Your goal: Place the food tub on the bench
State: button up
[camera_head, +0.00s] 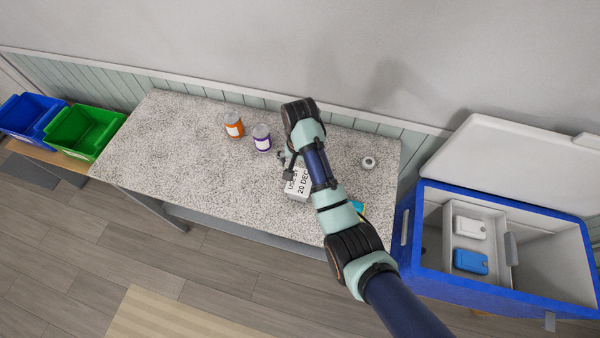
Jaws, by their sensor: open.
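A white tub (298,190) with black print reading partly "20 DEC" sits on the speckled bench (190,160), right of the middle; it looks like the food tub. My arm covers part of it. My gripper (286,166) is open, at the tub's upper left edge in the picture. I cannot tell whether its fingers touch the tub or how high they are above the bench.
An orange can (233,125) and a purple can (262,138) stand left of my gripper. A small round white object (368,163) lies to the right. A blue cooler (440,285) stands open at right; green (80,130) and blue (28,116) bins stand left. The bench's left half is clear.

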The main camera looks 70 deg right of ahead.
jog(key=shift+r, duration=0.35)
jog(key=shift+a, duration=0.1)
jog(key=w+a+r+n+t+h, duration=0.1)
jog(key=w+a+r+n+t, duration=0.35)
jog(key=a, duration=0.55)
jog(key=w+a+r+n+t+h, duration=0.1)
jog(key=w+a+r+n+t, duration=0.15)
jog(key=w+a+n, duration=0.5)
jog(key=s+a+r+n+t, duration=0.1)
jog(key=a+r+t, duration=0.1)
jog(key=a+r, duration=0.2)
jog(key=s+a+r+n+t+y, duration=0.1)
jog(key=a+r, duration=0.4)
jog(key=a, duration=0.6)
jog(key=s+a+r+n+t+y, duration=0.1)
jog(key=a+r+n+t, duration=0.1)
jog(key=a, duration=0.5)
notch_tip(320, 180, up, 2)
jog(key=shift+s+a+r+n+t, duration=0.25)
jog(key=shift+s+a+n+t, duration=0.15)
jog(key=shift+n, duration=0.1)
